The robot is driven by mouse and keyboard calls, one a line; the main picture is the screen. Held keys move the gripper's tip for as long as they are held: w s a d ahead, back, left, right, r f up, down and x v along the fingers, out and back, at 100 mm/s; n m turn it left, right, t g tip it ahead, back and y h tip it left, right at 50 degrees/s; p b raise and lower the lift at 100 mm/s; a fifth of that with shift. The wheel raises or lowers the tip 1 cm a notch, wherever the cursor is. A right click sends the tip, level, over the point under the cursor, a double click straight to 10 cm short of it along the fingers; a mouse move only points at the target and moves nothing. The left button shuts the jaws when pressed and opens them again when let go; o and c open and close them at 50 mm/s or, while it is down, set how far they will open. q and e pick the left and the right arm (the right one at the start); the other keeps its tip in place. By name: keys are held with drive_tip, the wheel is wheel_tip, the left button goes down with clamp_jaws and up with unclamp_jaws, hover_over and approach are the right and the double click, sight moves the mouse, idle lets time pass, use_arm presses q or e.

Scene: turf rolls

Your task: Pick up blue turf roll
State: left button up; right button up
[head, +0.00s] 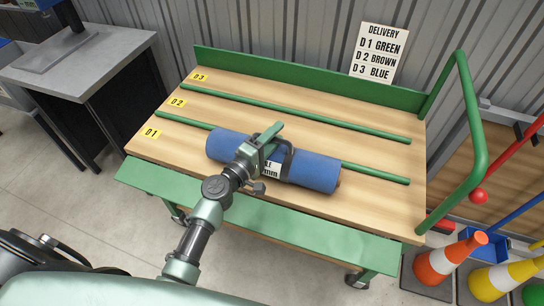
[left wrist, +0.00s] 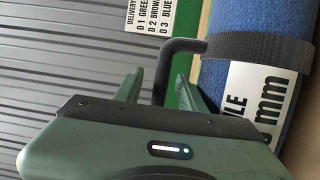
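The blue turf roll (head: 312,170) lies on its side on the wooden deck of a green cart, in the front lane by the D1 label, along the front green rail. A dark strap with a black handle and a white label (head: 271,170) is around its middle. My left gripper (head: 268,138) is over the roll at the strap. In the left wrist view, the green fingers (left wrist: 162,92) are apart, with the black handle (left wrist: 180,46) between them and a gap visible. The roll (left wrist: 242,22) is at the right there. My right gripper is not in view.
The cart deck (head: 380,210) has green rails and yellow labels D1 (head: 151,133), D2 (head: 177,102) and D3 (head: 200,76). The rear lanes are empty. A delivery sign (head: 379,53) stands behind. A green hoop handle (head: 470,100) and cones (head: 449,259) are at the right.

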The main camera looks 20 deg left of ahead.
use_arm(q)
drive_tip(key=shift+x, duration=0.95)
drive_tip(key=shift+s, duration=0.1)
clamp_jaws()
drive_tip(key=shift+a, duration=0.1)
idle(0.4)
drive_tip(key=shift+r, duration=0.15)
